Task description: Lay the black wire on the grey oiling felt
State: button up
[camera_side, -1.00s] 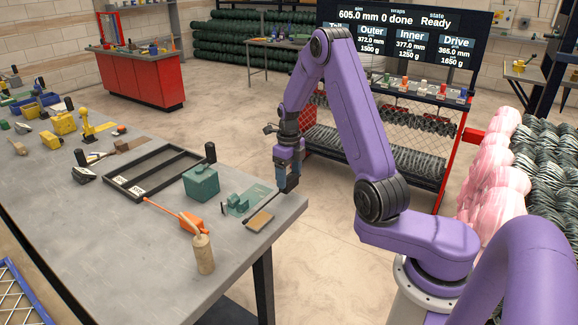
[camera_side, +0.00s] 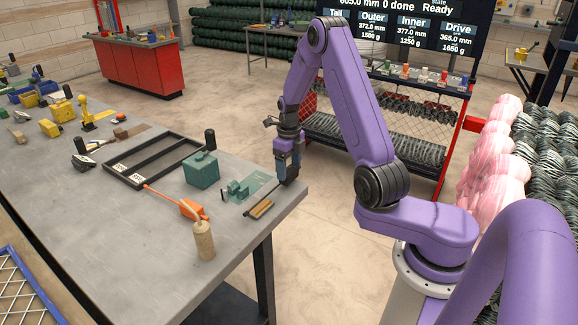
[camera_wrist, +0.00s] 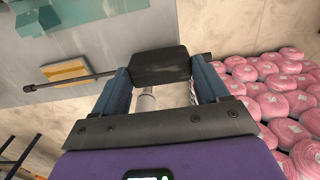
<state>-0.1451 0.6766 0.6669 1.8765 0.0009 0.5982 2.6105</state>
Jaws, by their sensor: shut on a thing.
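My gripper (camera_side: 289,182) is low at the table's near right corner. In the wrist view, my gripper (camera_wrist: 160,72) is shut on a black block (camera_wrist: 160,65). The pad also shows in the side view (camera_side: 260,209). I cannot tell whether the wire touches the pad.
A clear green plate (camera_side: 245,188) with small green parts lies just behind the pad. A black frame (camera_side: 155,160) lies further back.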

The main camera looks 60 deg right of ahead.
jog(key=shift+f, duration=0.6)
jog(key=o, duration=1.1)
jog(key=shift+o, duration=0.2)
notch_tip(320, 180, up, 17)
jog(key=shift+r, duration=0.2)
